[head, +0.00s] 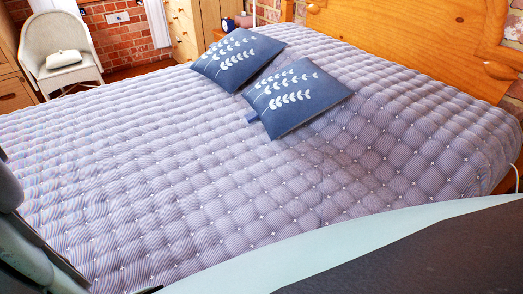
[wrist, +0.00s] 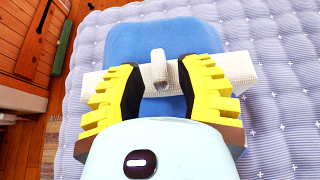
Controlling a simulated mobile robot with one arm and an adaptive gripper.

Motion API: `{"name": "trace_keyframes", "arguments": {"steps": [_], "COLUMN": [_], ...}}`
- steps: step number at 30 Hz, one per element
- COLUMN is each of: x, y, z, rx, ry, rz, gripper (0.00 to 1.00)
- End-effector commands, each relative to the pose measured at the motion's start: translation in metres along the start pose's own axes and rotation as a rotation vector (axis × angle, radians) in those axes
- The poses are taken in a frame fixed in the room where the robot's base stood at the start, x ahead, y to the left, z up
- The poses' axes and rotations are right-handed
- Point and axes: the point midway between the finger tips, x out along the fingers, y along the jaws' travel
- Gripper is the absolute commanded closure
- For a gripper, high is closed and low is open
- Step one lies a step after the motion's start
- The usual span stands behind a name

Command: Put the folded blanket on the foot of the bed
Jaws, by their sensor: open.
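In the wrist view, a blue, soft-looking slab (wrist: 160,38) with rounded corners, likely the folded blanket, lies on the quilted bed (wrist: 270,50) near its edge. A white textured bar (wrist: 240,76) lies across it, with a pale upright tab (wrist: 158,64) at its middle. My gripper (wrist: 160,68) is open, its yellow and black fingers on either side of the tab. I cannot tell whether they touch the bar. The near part of the blue slab is hidden by my gripper. The bed (head: 150,190) fills the head view, where the blue slab does not show.
Two dark blue leaf-patterned pillows (head: 238,58) (head: 297,97) lie toward the wooden headboard (head: 400,30). A wicker chair (head: 60,35) with a small white item (head: 63,59) stands beyond the bed. Wooden floor (wrist: 55,110) and drawers (wrist: 20,80) lie left of the bed edge.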

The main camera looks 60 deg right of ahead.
Motion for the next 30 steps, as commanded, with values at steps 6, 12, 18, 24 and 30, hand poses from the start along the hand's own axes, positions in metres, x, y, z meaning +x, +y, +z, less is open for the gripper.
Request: {"name": "trace_keyframes", "arguments": {"steps": [6,12,18,24,30], "x": [-0.028,-0.054,-0.08,-0.098,-0.104], "y": [0.0,0.0,0.001,0.001,0.001], "z": [0.0,0.0,-0.001,0.0,-0.001], "rx": [0.0,0.0,0.0,-0.002,-0.003], "ry": [0.001,0.001,0.003,0.002,0.003], "rz": [-0.004,-0.004,-0.002,-0.001,0.001], "gripper": [0.66,0.66,0.66,0.66,0.66]}}
